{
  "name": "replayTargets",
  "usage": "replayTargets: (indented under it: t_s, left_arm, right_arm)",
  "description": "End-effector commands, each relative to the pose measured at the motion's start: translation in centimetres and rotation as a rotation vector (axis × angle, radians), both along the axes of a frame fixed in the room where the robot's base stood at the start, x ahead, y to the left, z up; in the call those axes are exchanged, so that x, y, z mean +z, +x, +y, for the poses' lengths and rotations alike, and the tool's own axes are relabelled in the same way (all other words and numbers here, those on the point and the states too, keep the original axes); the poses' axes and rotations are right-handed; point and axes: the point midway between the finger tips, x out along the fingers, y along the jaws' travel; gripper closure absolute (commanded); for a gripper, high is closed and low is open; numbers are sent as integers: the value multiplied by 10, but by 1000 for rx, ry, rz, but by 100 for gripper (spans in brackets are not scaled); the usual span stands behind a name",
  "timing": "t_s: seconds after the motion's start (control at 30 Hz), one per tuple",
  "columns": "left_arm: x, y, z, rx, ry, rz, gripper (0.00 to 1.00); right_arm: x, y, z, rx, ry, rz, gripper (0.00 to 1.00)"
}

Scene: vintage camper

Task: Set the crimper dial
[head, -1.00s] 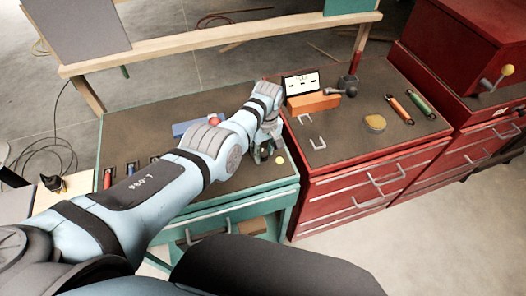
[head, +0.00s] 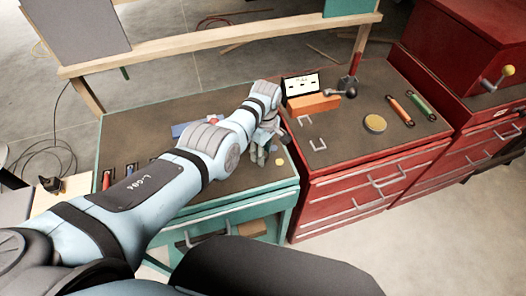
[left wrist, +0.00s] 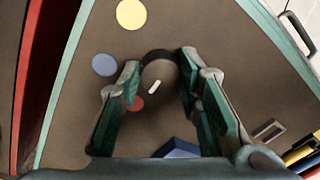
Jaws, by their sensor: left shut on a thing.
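The dial (left wrist: 158,56) is a dark-rimmed round knob with a short white mark on its brownish top, seen in the left wrist view. A yellow dot (left wrist: 130,14), a blue dot (left wrist: 105,64) and a red dot (left wrist: 135,103) lie around it on the brown bench top. My left gripper (left wrist: 158,66) is shut on the dial, one finger on each side. In the head view my left gripper (head: 264,148) hides the dial, near the right end of the teal bench (head: 225,207). My right gripper is not in view.
A blue block (left wrist: 180,149) lies close to the fingers. To the right, a red bench (head: 345,150) holds an orange block (head: 313,103), a round tin (head: 375,124) and two handled tools. More tools lie at the teal bench's left end.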

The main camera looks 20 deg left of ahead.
Motion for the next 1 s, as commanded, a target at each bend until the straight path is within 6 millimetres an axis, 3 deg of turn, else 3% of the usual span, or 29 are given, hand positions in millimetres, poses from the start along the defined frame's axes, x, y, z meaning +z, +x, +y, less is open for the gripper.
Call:
replayTargets:
  t_s: [0.17, 0.2, 0.3, 0.6, 0.73, 0.87, 1.0]
  left_arm:
    - [-2, -2, 1, 1, 3, 6, 96]
    - [-2, -2, 1, 1, 3, 6, 64]
    - [-2, -2, 1, 0, 2, 6, 48]
    - [0, 0, 1, -1, 2, 1, 48]
    - [9, 2, 0, -2, 0, -1, 48]
    - [34, 3, 0, -1, 1, -4, 48]
    - [76, 5, 0, 1, 2, -2, 48]
  right_arm:
    - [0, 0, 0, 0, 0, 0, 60]
    - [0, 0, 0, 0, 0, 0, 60]
    - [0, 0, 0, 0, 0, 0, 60]
    - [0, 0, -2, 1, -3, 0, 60]
    - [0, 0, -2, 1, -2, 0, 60]
    - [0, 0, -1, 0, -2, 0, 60]
    - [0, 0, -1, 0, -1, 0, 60]
